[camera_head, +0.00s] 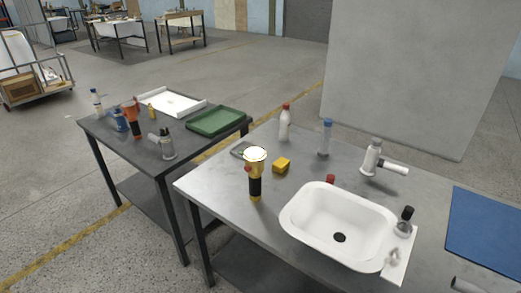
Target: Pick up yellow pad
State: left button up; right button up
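A small yellow block, which looks like the yellow pad (282,165), lies on the near grey metal table (230,196). It sits just right of a yellow and black hand tool (255,178) with a round white top, with a small gap between them. The pad's top and front sides show, and nothing covers it. Neither of my grippers shows in the head view.
A white basin (312,222) with a dark drain hole stands on the near table, right of the pad. Bottles (285,123) stand behind. A blue mat (485,229) lies at right. A second table with a green tray (213,121) stands left across a gap.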

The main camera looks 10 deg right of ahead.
aim_at(280, 165)
jog(key=i+j, duration=0.2)
jog(key=j, duration=0.15)
jog(key=i+j+z, duration=0.1)
jog(key=j, duration=0.25)
jog(key=i+j, duration=0.5)
jog(key=j, duration=0.2)
jog(key=i+j+z, duration=0.1)
jog(key=j, duration=0.25)
jog(key=i+j, duration=0.3)
jog(key=i+j+z, duration=0.1)
jog(key=j, duration=0.35)
jog(key=i, duration=0.1)
